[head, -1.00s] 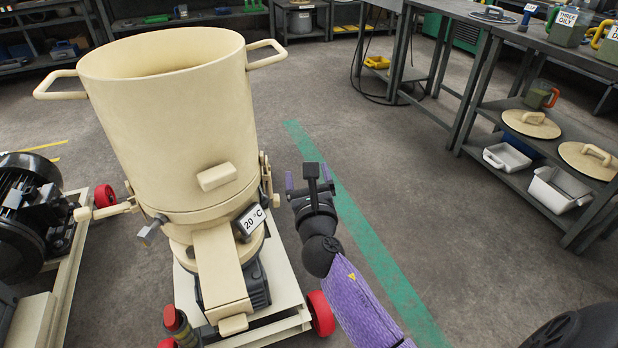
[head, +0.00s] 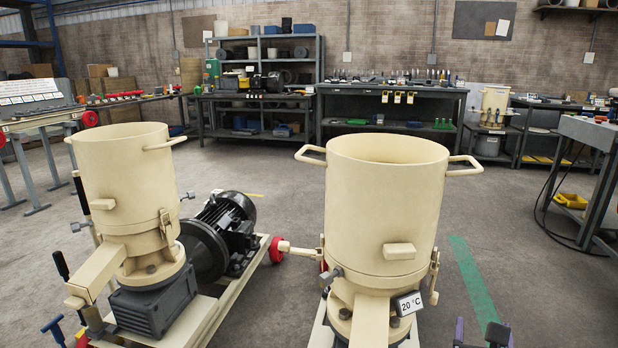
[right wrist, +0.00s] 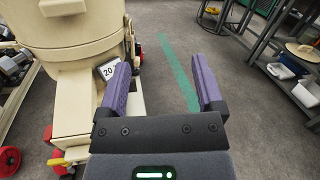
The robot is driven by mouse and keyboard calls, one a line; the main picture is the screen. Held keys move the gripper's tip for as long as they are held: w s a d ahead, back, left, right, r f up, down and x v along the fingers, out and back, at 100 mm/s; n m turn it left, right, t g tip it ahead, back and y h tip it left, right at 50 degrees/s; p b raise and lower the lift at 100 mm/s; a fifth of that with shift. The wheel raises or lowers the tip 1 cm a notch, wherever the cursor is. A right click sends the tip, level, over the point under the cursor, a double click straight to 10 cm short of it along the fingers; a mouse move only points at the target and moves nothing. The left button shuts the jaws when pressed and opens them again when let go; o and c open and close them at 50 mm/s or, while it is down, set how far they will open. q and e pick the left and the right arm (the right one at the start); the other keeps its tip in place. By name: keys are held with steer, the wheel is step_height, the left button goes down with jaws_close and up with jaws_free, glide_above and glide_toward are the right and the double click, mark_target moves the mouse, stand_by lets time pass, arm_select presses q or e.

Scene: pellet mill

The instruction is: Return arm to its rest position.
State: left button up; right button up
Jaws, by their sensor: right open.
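My right gripper (head: 484,332) shows at the bottom edge of the head view, right of the nearer cream pellet mill (head: 382,215). In the right wrist view its two purple fingers (right wrist: 162,88) stand wide apart with nothing between them. The mill's lower body and its 20 °C display (right wrist: 108,71) lie just left of the fingers there. Most of my right arm is below the head view. My left gripper is not in view.
A second cream mill (head: 128,190) with a black motor (head: 222,235) stands at the left. Workbenches (head: 392,90) line the back wall. A grey table (head: 592,135) stands at the right. The floor around the green stripe (head: 470,275) is clear.

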steer(key=s+a+f+m+g+y, duration=0.1)
steer(key=s+f+m+g+y, duration=0.15)
steer(key=f, duration=0.65)
steer(key=s+a+f+m+g+y, duration=0.1)
steer(key=s+a+f+m+g, duration=0.2)
steer(key=f, duration=0.6)
steer(key=s+f+m+g+y, duration=0.2)
steer(key=s+f+m+g, duration=0.2)
steer(key=s+f+m, duration=0.75)
steer(key=s+a+f+m+g+y, duration=0.1)
steer(key=s+f+m+g, duration=0.25)
steer(key=s, duration=0.85)
steer(key=s+a+f+m+g, duration=0.1)
steer(key=s+f+m+g, duration=0.3)
steer(key=s, duration=0.8)
steer(key=s+f+m+g+y, duration=0.1)
steer(key=s+f+m+g, duration=0.15)
steer(key=s+m, duration=0.6)
arm_select(q)
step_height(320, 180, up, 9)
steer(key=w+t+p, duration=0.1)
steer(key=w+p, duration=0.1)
steer(key=p, duration=0.7)
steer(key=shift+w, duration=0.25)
arm_select(e)
step_height(320, 180, up, 8)
steer(key=n+t, duration=0.2)
steer(key=shift+s+a+n, duration=0.2)
steer(key=shift+a+n, duration=0.1)
